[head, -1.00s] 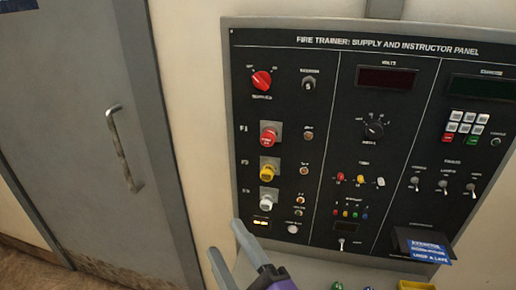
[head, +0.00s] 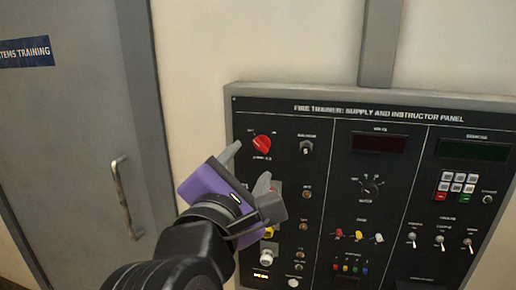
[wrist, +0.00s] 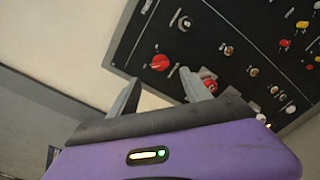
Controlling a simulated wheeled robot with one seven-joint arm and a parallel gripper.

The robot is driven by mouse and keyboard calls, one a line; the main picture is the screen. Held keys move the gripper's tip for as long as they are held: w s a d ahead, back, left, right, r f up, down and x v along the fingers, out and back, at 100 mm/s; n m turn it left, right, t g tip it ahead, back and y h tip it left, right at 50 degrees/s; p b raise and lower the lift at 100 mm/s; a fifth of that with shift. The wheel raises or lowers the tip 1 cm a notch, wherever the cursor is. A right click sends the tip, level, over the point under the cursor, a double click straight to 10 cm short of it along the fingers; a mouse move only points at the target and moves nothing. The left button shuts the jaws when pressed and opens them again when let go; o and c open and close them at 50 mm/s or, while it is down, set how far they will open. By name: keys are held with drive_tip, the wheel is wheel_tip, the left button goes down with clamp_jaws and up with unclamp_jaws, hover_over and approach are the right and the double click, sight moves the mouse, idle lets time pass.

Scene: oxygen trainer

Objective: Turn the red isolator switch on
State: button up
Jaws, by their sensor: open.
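The red isolator switch (head: 262,144) is a round red knob at the top left of the black panel (head: 330,118). Its pointer is tilted toward the upper left, on the side of the left label. My gripper (head: 247,166) is open, with its two grey fingers apart, just below and left of the knob in the head view. In the wrist view the knob (wrist: 160,62) lies beyond and between the two fingertips (wrist: 160,85). The fingers appear apart from the knob. My gripper hides part of the red and yellow buttons below.
A toggle switch (head: 306,147) sits right of the knob. A red button (wrist: 209,84) lies beyond the right finger in the wrist view. A grey door with a handle (head: 126,198) is at the left. The wall between door and panel is clear.

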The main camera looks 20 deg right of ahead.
sight(260, 147)
drive_tip(key=p+x, duration=0.1)
drive_tip(key=x, duration=0.6)
drive_tip(key=shift+w+d, duration=0.25)
clamp_jaws()
